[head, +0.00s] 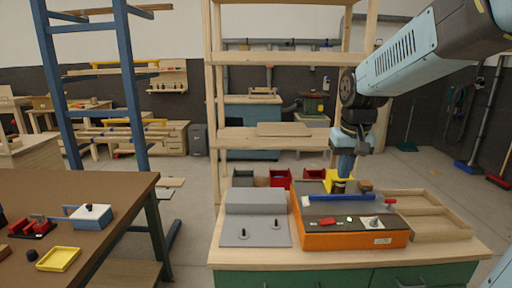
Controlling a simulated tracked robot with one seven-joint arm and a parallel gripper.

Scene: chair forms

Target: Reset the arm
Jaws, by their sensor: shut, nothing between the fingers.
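My arm reaches in from the upper right of the head view and bends down at the wrist. My gripper (343,172) points down over the back of an orange case (353,238) on the workbench (240,258). It is shut with nothing held.
On the bench, a grey box with a flat plate (255,232) stands left of the case, and a wooden tray (440,215) stands right. Wooden shelf posts (213,100) rise behind. A brown table (100,200) with a yellow dish (59,259) stands left, across a floor gap.

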